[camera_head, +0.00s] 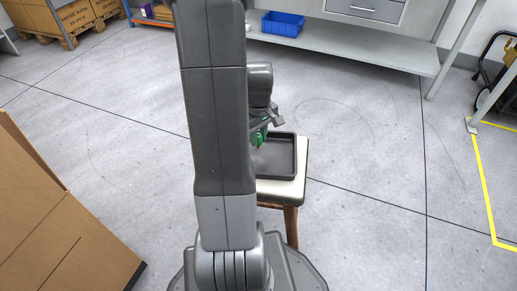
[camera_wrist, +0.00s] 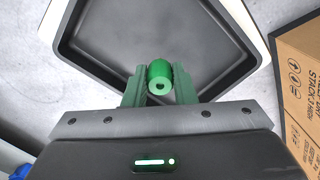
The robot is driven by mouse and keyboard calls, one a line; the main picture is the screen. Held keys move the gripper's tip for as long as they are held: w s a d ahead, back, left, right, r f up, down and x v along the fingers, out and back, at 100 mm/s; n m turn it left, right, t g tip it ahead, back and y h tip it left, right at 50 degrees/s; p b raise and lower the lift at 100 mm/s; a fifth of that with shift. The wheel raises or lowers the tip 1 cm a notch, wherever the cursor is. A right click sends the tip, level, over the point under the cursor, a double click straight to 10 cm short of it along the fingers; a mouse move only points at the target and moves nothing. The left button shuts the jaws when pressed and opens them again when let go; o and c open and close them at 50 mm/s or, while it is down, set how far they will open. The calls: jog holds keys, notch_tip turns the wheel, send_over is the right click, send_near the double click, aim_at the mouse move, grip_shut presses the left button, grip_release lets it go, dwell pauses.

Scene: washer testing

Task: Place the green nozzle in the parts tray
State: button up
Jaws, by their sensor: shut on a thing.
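The green nozzle (camera_wrist: 159,78) is held between the two green fingers of my gripper (camera_wrist: 160,88) in the wrist view, its round end with a hole facing the camera. The black parts tray (camera_wrist: 90,55) lies beyond and below the nozzle, with its bare floor showing. In the head view the tray (camera_head: 293,160) rests on a small stool (camera_head: 290,190). My gripper (camera_head: 260,137) is at the tray's left far side there, partly hidden by my arm. I cannot tell the nozzle's height above the tray.
A large cardboard box (camera_head: 65,225) stands on the floor at the left. A workbench with a lower shelf (camera_head: 350,48) holding a blue bin (camera_head: 283,24) is at the back. Cartons on a pallet (camera_head: 65,18) are at the far left. The floor right of the stool is clear.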

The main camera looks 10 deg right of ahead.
jog(key=shift+f+b, duration=0.75)
jog(key=shift+f, duration=1.2)
jog(key=shift+f, duration=0.15)
jog(key=o, duration=1)
notch_tip(320, 180, up, 12)
jog(key=p, duration=0.4)
jog(key=shift+r, duration=0.2)
